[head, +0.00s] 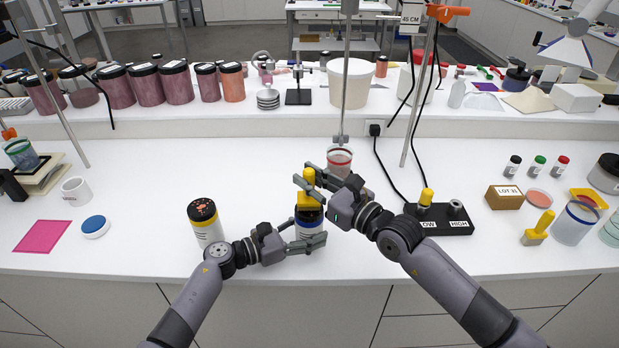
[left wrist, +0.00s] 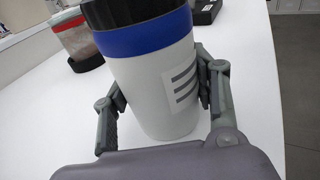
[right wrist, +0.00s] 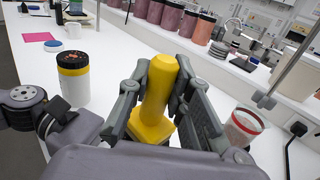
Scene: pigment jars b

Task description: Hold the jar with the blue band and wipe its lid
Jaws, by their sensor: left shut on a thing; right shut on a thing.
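The white jar with the blue band (head: 309,229) stands upright on the white bench; in the left wrist view (left wrist: 150,80) its black lid, blue band and lined label show. My left gripper (head: 306,243) is shut around its body below the band. My right gripper (head: 310,181) is shut on the handle of a yellow wiper (head: 308,201). The wiper's square base is over the jar's lid and hides most of it; I cannot tell whether it touches. The wiper also shows between the fingers in the right wrist view (right wrist: 156,105).
A jar with a yellow band (head: 205,226), its black lid specked orange, stands to the left. A red-rimmed clear container (head: 339,160) is behind the grippers. A black LOW/HIGH block (head: 448,226) and another yellow wiper (head: 538,230) are to the right.

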